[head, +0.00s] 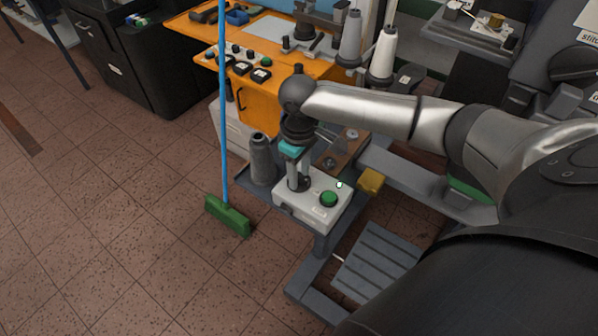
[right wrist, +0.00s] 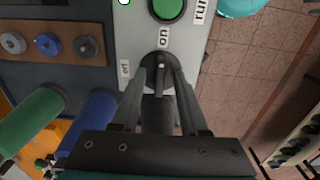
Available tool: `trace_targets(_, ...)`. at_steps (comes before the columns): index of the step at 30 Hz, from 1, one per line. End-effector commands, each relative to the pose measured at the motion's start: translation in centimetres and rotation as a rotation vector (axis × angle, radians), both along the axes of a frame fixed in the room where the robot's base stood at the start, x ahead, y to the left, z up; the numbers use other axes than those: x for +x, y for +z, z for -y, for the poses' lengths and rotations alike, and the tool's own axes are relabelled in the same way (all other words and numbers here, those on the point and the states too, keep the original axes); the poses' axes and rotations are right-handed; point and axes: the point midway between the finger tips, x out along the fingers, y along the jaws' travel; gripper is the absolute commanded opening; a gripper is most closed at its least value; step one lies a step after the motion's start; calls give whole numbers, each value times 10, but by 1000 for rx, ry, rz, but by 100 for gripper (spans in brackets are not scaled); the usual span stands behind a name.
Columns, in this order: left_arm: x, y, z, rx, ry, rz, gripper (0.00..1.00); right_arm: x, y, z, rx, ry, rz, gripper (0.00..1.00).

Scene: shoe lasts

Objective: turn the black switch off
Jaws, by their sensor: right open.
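A pale control box (head: 323,213) stands on a grey shelf, with a green button (head: 328,199) on its top. My right gripper (head: 299,184) points down over the left part of the box. In the right wrist view the black switch (right wrist: 160,68) is a round knob on the box face, with an "on" label and what looks like an "off" label beside it. My right gripper (right wrist: 160,78) is open there, its fingertips at either side of the knob; contact cannot be told. The green button (right wrist: 167,8) is beyond the knob. My left gripper is not in view.
A blue-handled green broom (head: 228,215) stands on the tiled floor at left. An orange bench (head: 290,68) is behind.

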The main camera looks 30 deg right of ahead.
Motion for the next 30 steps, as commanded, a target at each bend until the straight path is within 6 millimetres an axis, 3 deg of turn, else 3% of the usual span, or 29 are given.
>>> trace_targets(6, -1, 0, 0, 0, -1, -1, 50, 0, 0, 0, 0, 0, 0, 42)
trace_targets(17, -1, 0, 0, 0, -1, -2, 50, 0, 0, 0, 0, -1, 0, 1)
trace_targets(30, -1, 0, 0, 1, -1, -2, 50, 0, 1, 0, 0, -1, 0, 0)
